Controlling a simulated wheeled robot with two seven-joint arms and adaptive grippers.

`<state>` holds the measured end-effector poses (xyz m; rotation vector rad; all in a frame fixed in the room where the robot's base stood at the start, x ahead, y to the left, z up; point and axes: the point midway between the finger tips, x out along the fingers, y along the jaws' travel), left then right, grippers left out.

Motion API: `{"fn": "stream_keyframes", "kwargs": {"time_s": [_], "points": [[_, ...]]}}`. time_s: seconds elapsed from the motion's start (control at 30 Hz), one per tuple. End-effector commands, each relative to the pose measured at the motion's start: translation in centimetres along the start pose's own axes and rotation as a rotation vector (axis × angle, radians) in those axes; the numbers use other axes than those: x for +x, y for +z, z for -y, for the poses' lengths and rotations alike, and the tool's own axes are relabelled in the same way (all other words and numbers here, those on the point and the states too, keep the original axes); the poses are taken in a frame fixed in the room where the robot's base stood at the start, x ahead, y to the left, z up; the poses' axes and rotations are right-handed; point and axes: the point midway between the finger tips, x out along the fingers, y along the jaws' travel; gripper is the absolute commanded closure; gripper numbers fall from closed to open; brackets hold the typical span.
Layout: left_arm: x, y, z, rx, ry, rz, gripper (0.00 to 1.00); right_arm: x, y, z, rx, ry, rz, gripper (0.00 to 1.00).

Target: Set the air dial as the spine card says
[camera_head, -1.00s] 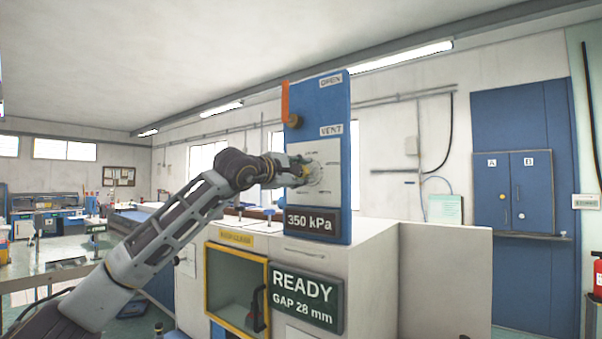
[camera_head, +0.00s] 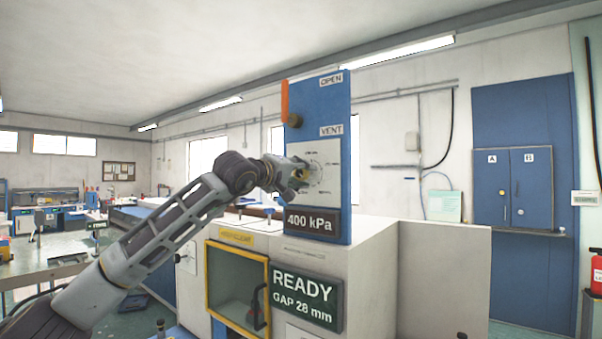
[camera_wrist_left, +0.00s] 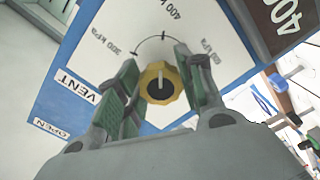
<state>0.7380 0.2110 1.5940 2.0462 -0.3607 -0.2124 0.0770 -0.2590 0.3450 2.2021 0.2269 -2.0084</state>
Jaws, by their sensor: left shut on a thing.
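The air dial's knob (camera_wrist_left: 159,83) is yellow with a dark centre and a pale pointer mark. It sits on a white scale plate (camera_wrist_left: 110,30) marked in kPa. My left gripper (camera_wrist_left: 158,88) has its green-padded fingers on either side of the knob, shut on it. In the head view the left gripper (camera_head: 301,174) is at the plate on the blue panel (camera_head: 335,215). The display (camera_head: 311,222) below reads 400 kPa. The spine card cannot be made out for certain. My right gripper is not in view.
A red-orange lever (camera_head: 285,100) stands upright on the panel's left edge, near OPEN and VENT labels. Below, a screen (camera_head: 304,299) reads READY, GAP 28 mm, beside a yellow-framed window (camera_head: 210,270). A blue cabinet (camera_head: 515,190) with A and B doors is at the right.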

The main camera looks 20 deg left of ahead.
Motion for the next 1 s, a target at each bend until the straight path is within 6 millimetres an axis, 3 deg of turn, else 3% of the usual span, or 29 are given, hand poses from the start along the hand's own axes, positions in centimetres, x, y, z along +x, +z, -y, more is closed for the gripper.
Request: {"fn": "stream_keyframes", "kwargs": {"time_s": [0.3,0.73,0.77,0.9,1.0], "points": [[0.11,0.21,0.29,0.102,-0.005,0.004,0.86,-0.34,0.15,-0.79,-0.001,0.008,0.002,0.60],[0.13,0.28,0.37,0.111,-0.006,0.005,0.86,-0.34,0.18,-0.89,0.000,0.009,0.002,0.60],[0.14,0.29,0.37,0.111,-0.006,0.005,0.60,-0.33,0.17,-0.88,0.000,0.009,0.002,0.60],[0.11,0.23,0.31,0.111,-0.005,0.004,0.42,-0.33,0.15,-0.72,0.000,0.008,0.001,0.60],[0.08,0.16,0.24,0.111,-0.004,0.003,0.40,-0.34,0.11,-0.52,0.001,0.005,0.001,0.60]]}}
